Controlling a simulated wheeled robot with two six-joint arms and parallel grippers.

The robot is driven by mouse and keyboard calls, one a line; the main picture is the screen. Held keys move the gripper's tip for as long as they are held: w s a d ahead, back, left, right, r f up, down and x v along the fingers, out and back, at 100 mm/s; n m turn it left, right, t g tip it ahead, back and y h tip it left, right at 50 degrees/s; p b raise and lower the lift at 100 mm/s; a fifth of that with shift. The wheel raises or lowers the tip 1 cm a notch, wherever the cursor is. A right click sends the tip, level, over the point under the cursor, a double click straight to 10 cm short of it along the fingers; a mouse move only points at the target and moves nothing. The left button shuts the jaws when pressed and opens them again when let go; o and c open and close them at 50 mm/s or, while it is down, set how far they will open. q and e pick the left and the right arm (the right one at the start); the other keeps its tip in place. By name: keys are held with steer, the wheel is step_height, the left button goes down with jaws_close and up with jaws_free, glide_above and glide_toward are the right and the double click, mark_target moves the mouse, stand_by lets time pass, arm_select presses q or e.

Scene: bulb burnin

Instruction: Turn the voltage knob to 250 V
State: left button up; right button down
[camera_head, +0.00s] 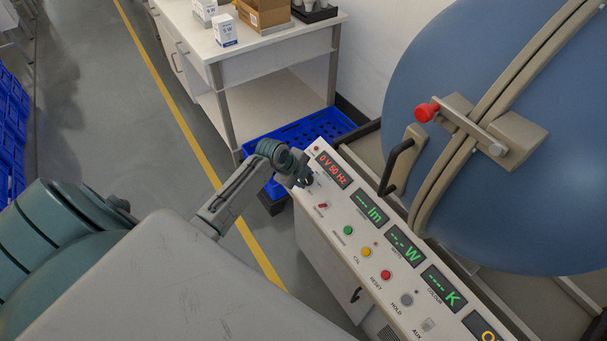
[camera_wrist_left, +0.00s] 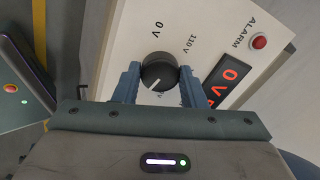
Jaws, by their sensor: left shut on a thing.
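The black voltage knob (camera_wrist_left: 159,74) sits on the white control panel (camera_wrist_left: 125,40) in the left wrist view, with the printed labels 0 V and 110 V beside it. A white line shows on its face. My left gripper (camera_wrist_left: 159,80) is shut on the knob, one blue-grey finger on each side. In the head view my left gripper (camera_head: 302,180) is at the panel's far end and hides the knob. The red display (camera_head: 333,170) there reads 0 V 50 Hz. The 250 V label is not visible. My right gripper is not in view.
Several coloured buttons, including a green one (camera_head: 348,230) and a red one (camera_head: 386,275), line the panel nearer me. A large blue sphere (camera_head: 480,130) with a black handle (camera_head: 396,165) stands to the right. A blue crate (camera_head: 290,142) and a white bench (camera_head: 270,52) are behind.

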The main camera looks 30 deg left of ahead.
arm_select(q)
steer(key=shift+f+m+b, duration=0.15)
steer(key=shift+m+b, duration=0.4)
steer(key=shift+m, duration=0.45)
steer(key=shift+m+b, duration=0.3)
steer(key=shift+m, duration=0.2)
steer(key=o, duration=1)
steer(key=shift+r, duration=0.25)
